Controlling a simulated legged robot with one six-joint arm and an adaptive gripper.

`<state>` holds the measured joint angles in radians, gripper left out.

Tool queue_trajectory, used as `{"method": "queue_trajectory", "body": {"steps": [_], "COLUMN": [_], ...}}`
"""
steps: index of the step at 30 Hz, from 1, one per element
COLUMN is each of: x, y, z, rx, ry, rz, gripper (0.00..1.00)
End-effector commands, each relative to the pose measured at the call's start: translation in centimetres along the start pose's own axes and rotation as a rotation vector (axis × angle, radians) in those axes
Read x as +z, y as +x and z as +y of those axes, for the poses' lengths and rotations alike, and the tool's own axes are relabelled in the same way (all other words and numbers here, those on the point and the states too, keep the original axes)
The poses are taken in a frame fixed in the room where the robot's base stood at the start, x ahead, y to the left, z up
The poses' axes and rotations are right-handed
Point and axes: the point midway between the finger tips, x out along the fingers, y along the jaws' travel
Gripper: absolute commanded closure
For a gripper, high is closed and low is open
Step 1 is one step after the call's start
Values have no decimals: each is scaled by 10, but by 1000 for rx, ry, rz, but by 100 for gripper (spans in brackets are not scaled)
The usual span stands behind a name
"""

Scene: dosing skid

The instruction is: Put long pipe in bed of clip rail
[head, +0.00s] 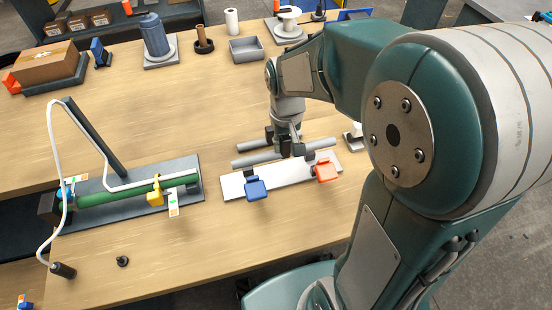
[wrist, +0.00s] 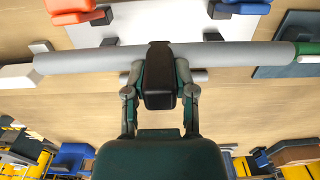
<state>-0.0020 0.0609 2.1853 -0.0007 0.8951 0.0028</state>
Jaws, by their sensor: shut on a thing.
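My gripper (head: 284,148) is shut on the long grey pipe (head: 259,159), gripping it near mid-length. In the wrist view the long pipe (wrist: 90,57) runs nearly level across the picture, and the gripper's dark finger (wrist: 160,75) covers its middle. The white clip rail (head: 289,182) lies just in front of the pipe, toward the near edge. It has a blue clip (head: 256,188) on the left and an orange clip (head: 325,171) on the right, both swung outward. Dark saddles (wrist: 103,42) stand on the rail. The pipe is beside the rail, not in the saddles; its exact height is unclear.
A shorter grey pipe (head: 253,145) lies behind the long one, partly hidden by my gripper. Left stands a grey plate (head: 100,218) with a green pipe (head: 120,195), yellow clip (head: 155,195) and white hose (head: 52,130). A white spool block (head: 353,137) is to the right.

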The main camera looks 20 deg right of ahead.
Motion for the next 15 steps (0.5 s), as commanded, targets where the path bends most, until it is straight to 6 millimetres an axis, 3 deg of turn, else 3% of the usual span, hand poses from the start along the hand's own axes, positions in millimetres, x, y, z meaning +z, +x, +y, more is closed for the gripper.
{"method": "queue_trajectory", "body": {"steps": [7,15], "x": [-8,-7], "y": [8,57], "z": [1,1], "rx": [0,0], "ry": [0,0], "rz": [-1,-3], "gripper": [100,100]}}
